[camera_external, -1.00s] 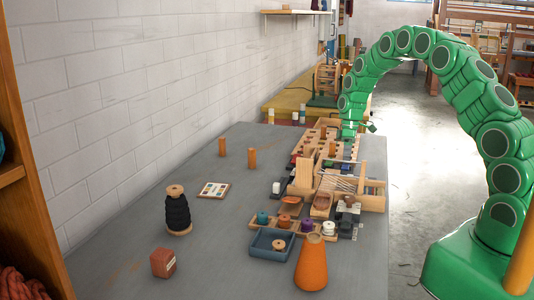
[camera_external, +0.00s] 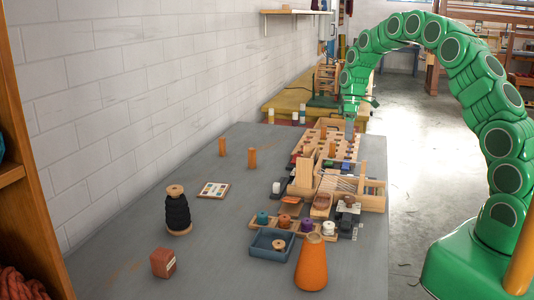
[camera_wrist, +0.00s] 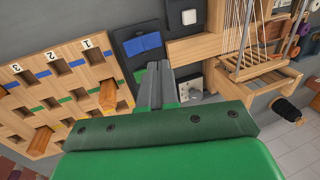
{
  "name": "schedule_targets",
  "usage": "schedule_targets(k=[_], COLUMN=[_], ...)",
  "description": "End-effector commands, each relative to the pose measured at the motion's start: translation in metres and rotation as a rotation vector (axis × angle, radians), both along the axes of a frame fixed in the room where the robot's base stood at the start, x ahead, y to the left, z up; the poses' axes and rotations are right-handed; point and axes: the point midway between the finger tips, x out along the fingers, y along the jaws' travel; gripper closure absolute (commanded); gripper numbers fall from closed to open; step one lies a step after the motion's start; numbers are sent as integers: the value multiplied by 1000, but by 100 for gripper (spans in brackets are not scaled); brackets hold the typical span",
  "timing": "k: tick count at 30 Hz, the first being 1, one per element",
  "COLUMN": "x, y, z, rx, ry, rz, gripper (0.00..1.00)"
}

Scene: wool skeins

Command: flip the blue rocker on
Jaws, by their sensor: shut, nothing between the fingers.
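The blue rocker (camera_wrist: 142,45) sits on a dark plate (camera_wrist: 128,34) in the wrist view, just beyond my fingertips. Its face shows two blue halves; which side is pressed in I cannot tell. My gripper (camera_wrist: 158,68) is shut and empty, its two grey fingers together, pointing towards the rocker's near edge. Whether they touch it I cannot tell. In the external view my gripper (camera_external: 349,127) hangs from the green arm above the far end of the table things. A small blue patch (camera_external: 346,166) below it may be the rocker.
A wooden board (camera_wrist: 60,75) with numbered square holes and pegs lies left of the rocker. A white button (camera_wrist: 189,17) is to its right, and a small loom (camera_wrist: 240,45) stands further right.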

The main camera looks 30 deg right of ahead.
Motion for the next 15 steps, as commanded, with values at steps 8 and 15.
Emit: schedule_targets(k=[8,15], x=[0,0], y=[0,0], z=[37,47], rx=[0,-1], ry=[1,2], rz=[0,1], gripper=[100,100])
